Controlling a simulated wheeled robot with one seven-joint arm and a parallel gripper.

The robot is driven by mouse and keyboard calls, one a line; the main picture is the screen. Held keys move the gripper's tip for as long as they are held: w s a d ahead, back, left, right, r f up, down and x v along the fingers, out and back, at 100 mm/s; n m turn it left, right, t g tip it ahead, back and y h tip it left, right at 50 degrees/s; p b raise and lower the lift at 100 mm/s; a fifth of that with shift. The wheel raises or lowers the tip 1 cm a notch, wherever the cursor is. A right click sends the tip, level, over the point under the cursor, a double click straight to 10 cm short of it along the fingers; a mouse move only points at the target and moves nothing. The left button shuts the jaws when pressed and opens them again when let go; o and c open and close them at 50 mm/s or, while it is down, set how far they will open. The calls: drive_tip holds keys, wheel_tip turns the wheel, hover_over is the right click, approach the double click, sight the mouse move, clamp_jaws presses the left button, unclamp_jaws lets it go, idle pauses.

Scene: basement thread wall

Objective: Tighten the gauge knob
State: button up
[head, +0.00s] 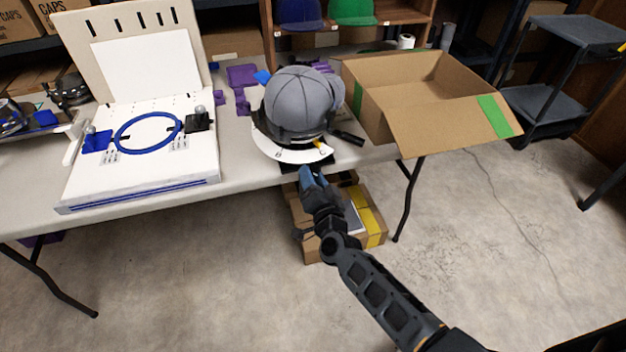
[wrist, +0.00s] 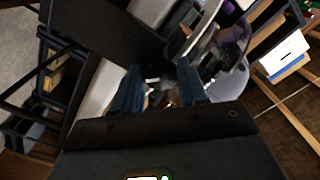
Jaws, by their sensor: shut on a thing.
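A grey cap (head: 303,97) sits on a cap gauge (head: 290,150) with a white curved rim, at the table's front edge in the head view. My gripper (head: 310,174) reaches up to the gauge's front, just below the white rim. In the wrist view, the two blue fingers of my gripper (wrist: 160,82) stand apart, shut on a small part at the front of the gauge. This part is taken to be the gauge knob; the fingers and shadow mostly hide it. Its thread and how far it is turned cannot be seen.
A white hooping board with a blue hoop (head: 148,132) lies on the table (head: 240,178) at left. An open cardboard box (head: 420,100) stands at right. Another box (head: 372,228) is on the floor beneath my gripper.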

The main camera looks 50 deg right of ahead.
drive_tip(key=shift+w+a+r+m+b, duration=0.1)
drive_tip(key=shift+m+b, duration=0.45)
drive_tip(key=shift+m, duration=1.6)
drive_tip(key=shift+a+r+m+b, duration=0.1)
drive_tip(key=shift+m+b, duration=0.45)
drive_tip(key=shift+m, duration=1.6)
drive_tip(key=o, duration=1.1)
drive_tip(key=shift+c, duration=0.2)
drive_tip(key=v, duration=0.7)
drive_tip(key=shift+s+a, duration=0.2)
drive_tip(key=shift+s, duration=0.15)
